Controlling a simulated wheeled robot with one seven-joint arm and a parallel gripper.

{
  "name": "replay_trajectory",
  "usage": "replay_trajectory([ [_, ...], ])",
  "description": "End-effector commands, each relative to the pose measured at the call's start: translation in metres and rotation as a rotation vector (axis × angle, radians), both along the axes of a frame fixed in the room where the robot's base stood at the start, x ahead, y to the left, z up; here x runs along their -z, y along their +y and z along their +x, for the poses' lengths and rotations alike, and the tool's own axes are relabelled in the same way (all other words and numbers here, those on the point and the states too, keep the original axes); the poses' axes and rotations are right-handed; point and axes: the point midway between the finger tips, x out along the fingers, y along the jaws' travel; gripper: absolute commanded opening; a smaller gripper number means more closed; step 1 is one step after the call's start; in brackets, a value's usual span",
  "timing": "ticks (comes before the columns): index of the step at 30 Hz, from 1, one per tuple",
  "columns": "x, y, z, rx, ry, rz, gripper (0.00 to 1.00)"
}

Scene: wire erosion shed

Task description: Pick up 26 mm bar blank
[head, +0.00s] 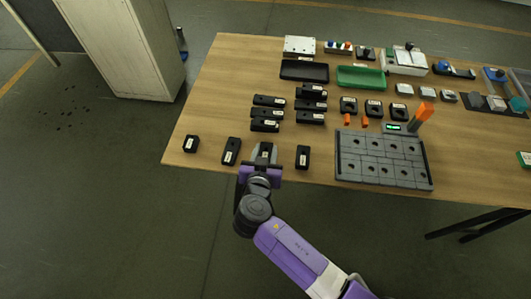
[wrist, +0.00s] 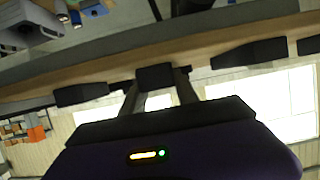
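My gripper (head: 265,150) is over the front part of the wooden table, in the row of dark blocks near the edge. Its fingers stand apart, with a black block (wrist: 155,77) between or just beyond their tips in the wrist view. I cannot tell whether the fingers touch it.
Several dark blocks lie in stacks (head: 267,113) behind my gripper. A grey plate with holes (head: 347,160) is at right. A black tray (head: 304,70) and a green tray (head: 361,77) stand further back.

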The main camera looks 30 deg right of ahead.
Motion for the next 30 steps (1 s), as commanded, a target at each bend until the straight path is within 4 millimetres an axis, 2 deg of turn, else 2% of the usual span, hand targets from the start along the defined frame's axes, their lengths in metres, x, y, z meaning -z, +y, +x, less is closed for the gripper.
replay_trajectory([
  [1,0.0001,0.0000,-0.0002,0.000,0.000,0.000,0.17],
  [3,0.0000,0.0000,-0.0002,0.000,0.000,0.000,0.03],
  [4,0.0000,0.0001,-0.0002,0.000,0.000,0.000,0.00],
  [30,-0.0001,0.0003,-0.0003,0.000,0.001,-0.001,0.00],
])
